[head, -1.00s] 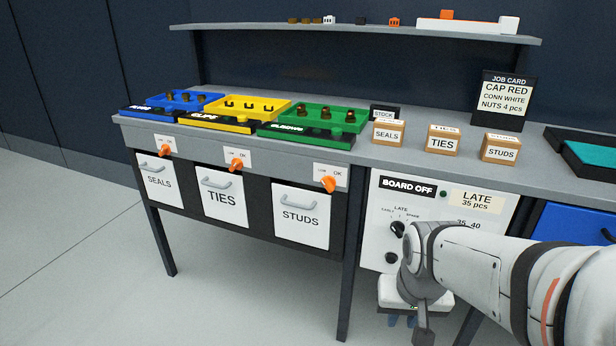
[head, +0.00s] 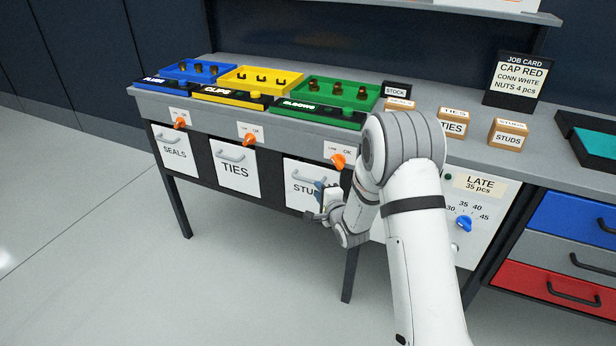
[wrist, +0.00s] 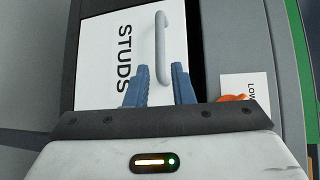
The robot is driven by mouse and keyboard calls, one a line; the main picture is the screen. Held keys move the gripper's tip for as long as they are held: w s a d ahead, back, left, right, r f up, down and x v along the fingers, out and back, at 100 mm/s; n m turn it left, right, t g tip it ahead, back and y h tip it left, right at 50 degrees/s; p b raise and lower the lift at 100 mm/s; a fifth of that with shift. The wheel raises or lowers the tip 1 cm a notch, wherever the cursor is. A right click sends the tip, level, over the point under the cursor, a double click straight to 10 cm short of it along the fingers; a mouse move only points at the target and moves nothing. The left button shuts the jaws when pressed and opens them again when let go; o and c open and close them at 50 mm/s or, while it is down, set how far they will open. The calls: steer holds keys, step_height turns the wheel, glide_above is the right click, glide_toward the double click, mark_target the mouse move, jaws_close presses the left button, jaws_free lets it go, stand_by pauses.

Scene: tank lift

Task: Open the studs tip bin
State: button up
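The white STUDS tip bin (head: 304,186) is the rightmost of the bins under the bench and looks shut. My arm covers part of its front in the head view. In the wrist view the STUDS front (wrist: 105,62) lies sideways, with its grey bar handle (wrist: 163,48) beyond my fingers. In the head view my gripper (head: 320,188) is at the front of the STUDS bin.
An orange knob (head: 337,160) sits on a LOW/OK label just above the STUDS bin. The TIES bin (head: 236,171) and SEALS bin (head: 175,153) are to the left. A bench leg (head: 350,272) stands below right. The floor at left is clear.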

mark_target(310, 182)
steer(key=shift+w+a+f, duration=0.2)
steer(key=shift+w+a, duration=0.25)
steer(key=shift+a, duration=0.05)
steer(key=x, duration=0.6)
steer(key=shift+w+a, duration=0.2)
steer(key=shift+w, duration=0.15)
steer(key=shift+c, duration=0.3)
jaws_close()
